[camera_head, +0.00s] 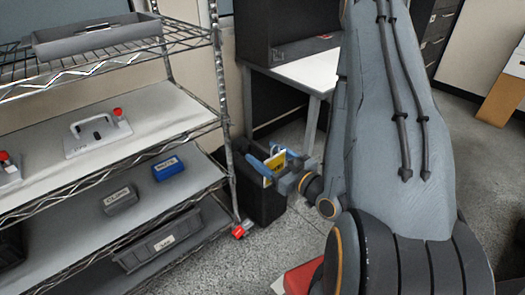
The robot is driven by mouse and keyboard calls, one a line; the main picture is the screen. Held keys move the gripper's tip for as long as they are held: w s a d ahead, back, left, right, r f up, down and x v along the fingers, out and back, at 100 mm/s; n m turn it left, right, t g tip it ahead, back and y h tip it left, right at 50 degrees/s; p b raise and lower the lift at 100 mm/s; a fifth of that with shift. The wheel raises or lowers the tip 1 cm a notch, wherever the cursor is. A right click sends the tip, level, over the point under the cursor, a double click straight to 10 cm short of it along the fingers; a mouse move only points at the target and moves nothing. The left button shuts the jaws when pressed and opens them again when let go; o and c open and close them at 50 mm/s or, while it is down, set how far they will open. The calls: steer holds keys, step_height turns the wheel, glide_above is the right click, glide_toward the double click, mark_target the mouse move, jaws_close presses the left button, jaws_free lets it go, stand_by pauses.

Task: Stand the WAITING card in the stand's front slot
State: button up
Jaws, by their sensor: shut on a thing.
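A small yellow and white card (274,164) is held upright between the blue fingers of my gripper (279,159), left of my large grey arm. My gripper is shut on it, in front of a black bin, above floor level. The card's print is too small to read, so I cannot tell whether it says WAITING. I cannot make out the stand or its front slot in this view. My arm hides much of the right middle.
A wire shelf rack (228,150) fills the left, with a grey tray (95,38), a white handled plate (97,135), a blue box (168,168) and a grey box (120,199). A black bin (262,207) stands beside it. A white desk (312,70) is behind.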

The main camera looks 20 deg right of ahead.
mark_target(276, 162)
steer(key=shift+p+v, duration=0.75)
steer(key=shift+v, duration=1.6)
steer(key=shift+f, duration=0.1)
